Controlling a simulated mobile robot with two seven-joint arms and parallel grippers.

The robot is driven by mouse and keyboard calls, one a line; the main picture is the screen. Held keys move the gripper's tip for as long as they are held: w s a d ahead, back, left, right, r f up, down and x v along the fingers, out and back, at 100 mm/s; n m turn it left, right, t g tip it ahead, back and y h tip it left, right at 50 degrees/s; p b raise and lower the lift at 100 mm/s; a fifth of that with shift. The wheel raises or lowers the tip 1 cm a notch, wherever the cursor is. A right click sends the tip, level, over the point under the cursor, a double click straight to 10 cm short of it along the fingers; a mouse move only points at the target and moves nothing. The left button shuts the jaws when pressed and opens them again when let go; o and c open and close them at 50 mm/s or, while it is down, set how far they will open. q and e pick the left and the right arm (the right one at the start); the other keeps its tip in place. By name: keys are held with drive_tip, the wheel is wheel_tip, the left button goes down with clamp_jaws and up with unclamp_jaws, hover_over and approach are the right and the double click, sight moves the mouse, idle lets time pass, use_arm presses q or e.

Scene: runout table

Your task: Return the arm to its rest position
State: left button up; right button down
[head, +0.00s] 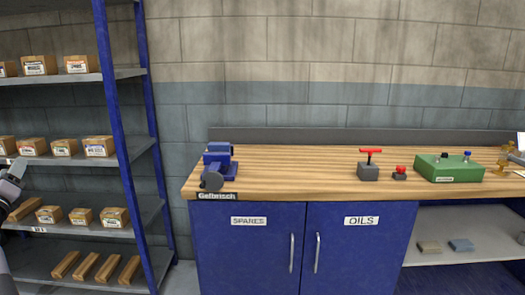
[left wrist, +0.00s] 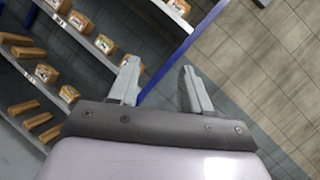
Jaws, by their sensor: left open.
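My left gripper (head: 14,172) shows at the left edge of the head view, in front of the shelf rack. In the left wrist view its two grey fingers (left wrist: 160,88) stand apart with nothing between them. The gripper is open and empty. Most of the left arm is outside the head view. My right gripper is in neither view.
A blue-post shelf rack (head: 116,120) with several small boxes stands left. Right of it is a wooden workbench (head: 290,175) over blue cabinets (head: 250,255). It carries a blue vise (head: 219,167), a red-handled block (head: 369,172), a red button (head: 400,171) and a green box (head: 450,169).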

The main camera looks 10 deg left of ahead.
use_arm(q)
drive_tip(key=s+a+r+y, duration=0.2)
drive_tip(key=s+a+r, duration=0.3)
drive_tip(key=s+r, duration=0.15)
drive_tip(key=w+d+f+m+g+h, duration=0.1)
drive_tip(key=w+d+f+m+h, duration=0.4)
drive_tip(key=m, duration=0.6)
drive_tip(key=w+d+f+m+h, duration=0.2)
drive_tip(key=w+d+f+m, duration=0.1)
drive_tip(key=d+f+m, duration=0.55)
drive_tip(key=s+d+f+m+g+h, duration=0.2)
drive_tip(key=d+f+m+h, duration=0.2)
drive_tip(key=d+f+m, duration=1.3)
drive_tip(key=s+d+f+m+g+h, duration=0.2)
drive_tip(key=s+d+f+m+h, duration=0.1)
drive_tip(key=s+d+f+m, duration=0.6)
drive_tip(key=s+d+f+m+g+h, duration=0.3)
drive_tip(key=s+d+f+m, duration=0.3)
drive_tip(key=s+d+m, duration=0.55)
drive_tip(key=w+d+n+t, duration=0.1)
drive_tip(key=d+n, duration=0.4)
drive_tip(key=d, duration=0.4)
drive_tip(key=shift+w, duration=0.15)
